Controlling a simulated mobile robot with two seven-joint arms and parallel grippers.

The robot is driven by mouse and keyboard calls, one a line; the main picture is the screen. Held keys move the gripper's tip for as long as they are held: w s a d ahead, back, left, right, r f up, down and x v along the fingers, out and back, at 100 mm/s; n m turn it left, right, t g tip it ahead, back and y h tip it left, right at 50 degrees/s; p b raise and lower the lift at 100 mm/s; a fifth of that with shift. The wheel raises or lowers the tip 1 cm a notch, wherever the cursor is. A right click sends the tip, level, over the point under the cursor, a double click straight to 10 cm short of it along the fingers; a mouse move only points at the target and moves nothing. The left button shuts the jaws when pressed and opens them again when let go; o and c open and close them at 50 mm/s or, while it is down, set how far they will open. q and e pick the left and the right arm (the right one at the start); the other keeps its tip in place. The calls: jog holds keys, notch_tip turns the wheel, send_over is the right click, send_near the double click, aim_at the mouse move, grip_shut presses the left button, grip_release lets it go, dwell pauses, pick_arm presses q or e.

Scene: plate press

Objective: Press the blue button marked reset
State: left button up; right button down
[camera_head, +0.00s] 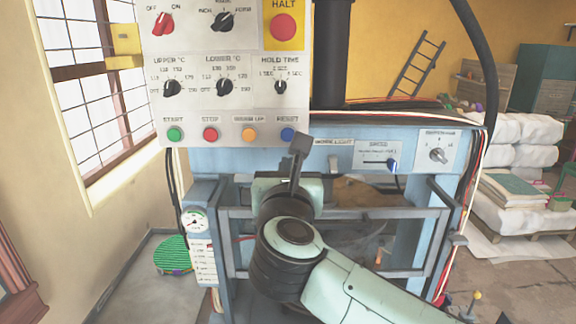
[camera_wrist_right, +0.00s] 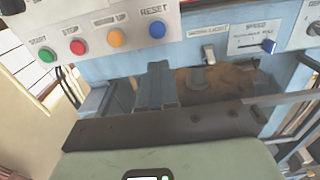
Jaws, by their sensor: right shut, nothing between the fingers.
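The blue button (camera_head: 287,134) sits under the RESET label at the right end of the button row on the white control panel (camera_head: 225,60). It also shows in the wrist view (camera_wrist_right: 157,30), raised and uncovered. My right gripper (camera_head: 301,142) is shut and empty, its fingers pointing up towards the panel's lower edge. In the head view its tips are just right of and slightly below the blue button. In the wrist view the shut fingers (camera_wrist_right: 158,68) are below the button with a visible gap. My left gripper is not in view.
Orange (camera_head: 249,135), red (camera_head: 210,135) and green (camera_head: 174,134) buttons stand left of the blue one. Knobs and a red HALT button (camera_head: 283,27) are above. A blue SPEED slider (camera_head: 392,164) is to the right. The press frame (camera_head: 330,212) lies below the panel.

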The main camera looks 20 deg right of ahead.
jog(key=shift+v, duration=1.05)
jog(key=shift+a, duration=0.1)
